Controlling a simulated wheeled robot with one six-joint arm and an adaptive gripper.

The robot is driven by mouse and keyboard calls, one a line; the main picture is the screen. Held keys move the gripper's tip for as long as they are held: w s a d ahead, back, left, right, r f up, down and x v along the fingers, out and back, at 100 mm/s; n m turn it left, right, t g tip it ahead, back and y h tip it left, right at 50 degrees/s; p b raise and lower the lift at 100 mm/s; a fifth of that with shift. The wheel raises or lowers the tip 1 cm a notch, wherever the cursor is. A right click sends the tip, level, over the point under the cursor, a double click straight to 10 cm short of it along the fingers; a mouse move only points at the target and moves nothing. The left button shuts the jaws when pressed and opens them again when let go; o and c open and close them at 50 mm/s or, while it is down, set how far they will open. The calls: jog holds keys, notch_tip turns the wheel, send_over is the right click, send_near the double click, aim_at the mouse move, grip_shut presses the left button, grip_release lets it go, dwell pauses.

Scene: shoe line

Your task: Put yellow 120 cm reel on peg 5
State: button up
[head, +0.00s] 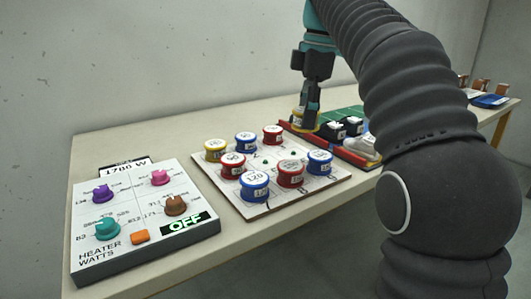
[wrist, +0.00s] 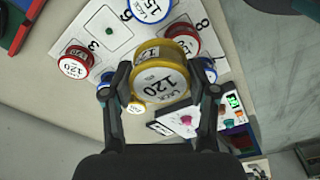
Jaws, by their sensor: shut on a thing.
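My gripper (head: 312,122) is shut on a yellow reel (wrist: 160,80) with a white top label reading 120; the reel sits between both fingers in the wrist view. In the head view this reel shows only partly behind the fingers, near the left end of the red tray. The white peg board (head: 335,181) stands to the left of and nearer than my gripper. It carries several red and blue reels and another yellow reel (head: 215,149) at its left corner. Small bare pegs show near the board's middle (head: 265,157) and right of it (head: 293,153). The number 5 is not readable.
A heater panel (head: 140,217) with several knobs and a green OFF display stands at the table's left end. The red tray (head: 352,157) holds black and white items and a pale shoe. Brown items and a blue tray (head: 489,101) stand far right.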

send_over(264, 160)
jog(key=f, duration=0.5)
jog(key=shift+d+f, duration=0.2)
jog(key=shift+f, duration=0.1)
jog(key=shift+f+b, duration=0.8)
jog(key=shift+f, duration=1.2)
jog(key=shift+f, duration=0.55)
jog(key=o, duration=1.1)
jog(key=shift+o, duration=0.2)
notch_tip(264, 160, up, 9)
jog(key=p, duration=0.1)
jog(key=shift+d+f+p, duration=0.2)
jog(key=shift+d+p, duration=0.1)
jog(key=shift+d, duration=0.15)
jog(key=shift+s, duration=0.1)
